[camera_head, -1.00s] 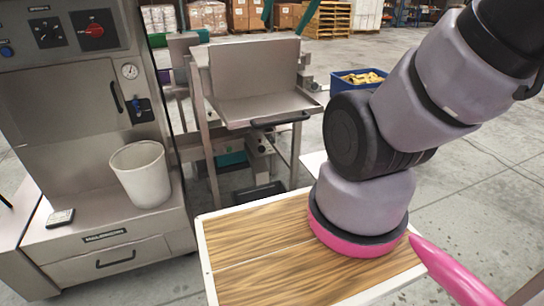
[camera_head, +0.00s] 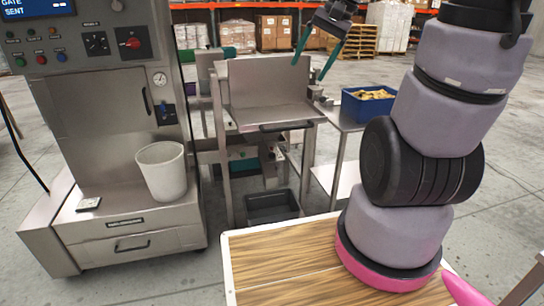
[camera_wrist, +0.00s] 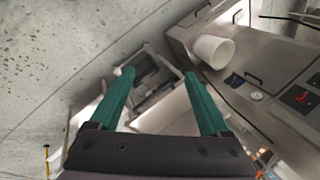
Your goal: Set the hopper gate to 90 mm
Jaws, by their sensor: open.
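A steel machine (camera_head: 105,125) stands at the left of the head view. Its blue display (camera_head: 35,8), cut off at the top, shows "GATE" and "SENT" with dashes; no 90 mm reading shows. Below it are several small buttons, a black selector knob (camera_head: 96,43) and a red knob (camera_head: 132,43). A round gauge (camera_head: 160,79) sits lower right. Right of the machine stands a steel hopper-like stand (camera_head: 265,95) with a black handle. My gripper (camera_head: 310,70) has green fingers, spread and empty, in front of the stand's upper right. The wrist view shows its fingers (camera_wrist: 159,74) apart with nothing between them.
A white bucket (camera_head: 162,172) and a small dark-topped device (camera_head: 88,204) sit on the machine's ledge. A black bin (camera_head: 272,208) lies beneath the stand. A blue crate (camera_head: 368,107) of yellow items stands on a side table. My wooden-topped base fills the foreground. Floor at right is clear.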

